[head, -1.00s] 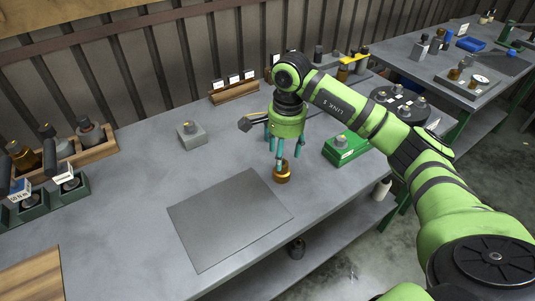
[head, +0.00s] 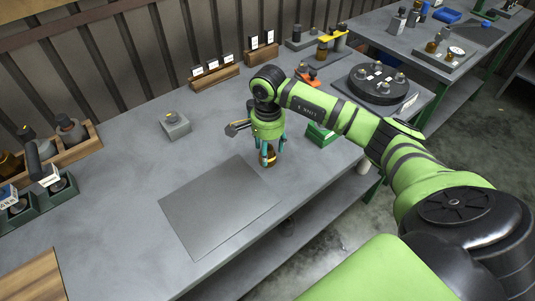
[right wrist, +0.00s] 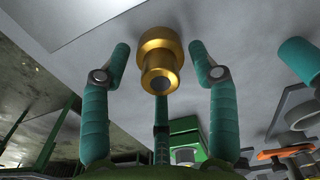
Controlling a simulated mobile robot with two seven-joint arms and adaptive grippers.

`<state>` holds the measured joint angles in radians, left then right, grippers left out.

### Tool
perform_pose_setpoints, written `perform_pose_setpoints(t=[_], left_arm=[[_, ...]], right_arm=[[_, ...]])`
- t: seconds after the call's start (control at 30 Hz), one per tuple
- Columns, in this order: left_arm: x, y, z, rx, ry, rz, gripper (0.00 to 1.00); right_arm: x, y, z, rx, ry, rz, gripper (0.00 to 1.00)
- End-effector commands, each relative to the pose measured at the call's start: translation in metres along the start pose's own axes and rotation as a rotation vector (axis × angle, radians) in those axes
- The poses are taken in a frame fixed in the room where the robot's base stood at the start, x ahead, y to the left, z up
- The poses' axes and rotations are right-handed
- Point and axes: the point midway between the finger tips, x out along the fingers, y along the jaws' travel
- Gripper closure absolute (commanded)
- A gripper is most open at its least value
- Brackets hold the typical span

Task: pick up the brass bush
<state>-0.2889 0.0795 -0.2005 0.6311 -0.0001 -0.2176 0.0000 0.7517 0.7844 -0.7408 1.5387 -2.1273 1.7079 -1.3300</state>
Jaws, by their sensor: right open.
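The brass bush (head: 268,158) stands on the bench top, just right of the grey mat's far corner. It is partly hidden by my right gripper (head: 270,152) in the head view. In the right wrist view the brass bush (right wrist: 160,58) shows as a stepped gold cylinder with a dark hole in its narrow end. The teal fingers of my right gripper (right wrist: 160,65) are spread open around it, with visible gaps to the left and right fingertips. My left gripper is not in view.
A flat grey mat (head: 215,210) lies in front. A green box (head: 320,135) stands close to the right of the gripper. A grey block (head: 175,126) sits to the left. A black round tray (head: 376,84) stands at the back right. The bench's front edge is near.

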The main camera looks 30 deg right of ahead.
Motion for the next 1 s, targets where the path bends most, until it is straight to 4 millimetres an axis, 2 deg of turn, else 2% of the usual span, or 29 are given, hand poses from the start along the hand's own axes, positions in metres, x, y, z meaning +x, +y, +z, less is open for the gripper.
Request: perform_pose_setpoints(t=[0.03,0.07,0.1,0.17,0.4,0.67,0.77,0.9,1.0], left_arm=[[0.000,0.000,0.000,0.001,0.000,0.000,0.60],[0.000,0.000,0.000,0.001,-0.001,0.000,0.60],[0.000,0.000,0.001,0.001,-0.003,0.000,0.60],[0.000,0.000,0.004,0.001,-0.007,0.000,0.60],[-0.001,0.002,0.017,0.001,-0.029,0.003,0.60],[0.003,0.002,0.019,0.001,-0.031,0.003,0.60],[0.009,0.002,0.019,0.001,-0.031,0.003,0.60],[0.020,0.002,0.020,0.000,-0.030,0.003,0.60],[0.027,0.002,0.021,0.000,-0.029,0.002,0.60]], right_arm=[[0.000,0.000,0.000,0.000,0.000,0.000,0.48],[0.000,0.000,0.000,0.000,0.000,0.000,0.60],[0.000,0.000,0.000,0.000,0.000,0.000,0.76],[0.000,0.000,0.000,0.000,-0.001,-0.001,1.00],[-0.001,-0.001,0.000,0.000,-0.001,-0.002,1.00],[-0.007,-0.002,0.000,0.001,0.000,-0.005,1.00],[-0.018,-0.002,0.000,0.000,0.001,-0.007,1.00],[-0.043,-0.002,-0.001,0.001,0.003,-0.010,1.00],[-0.053,0.020,-0.018,0.004,0.007,-0.003,1.00]])
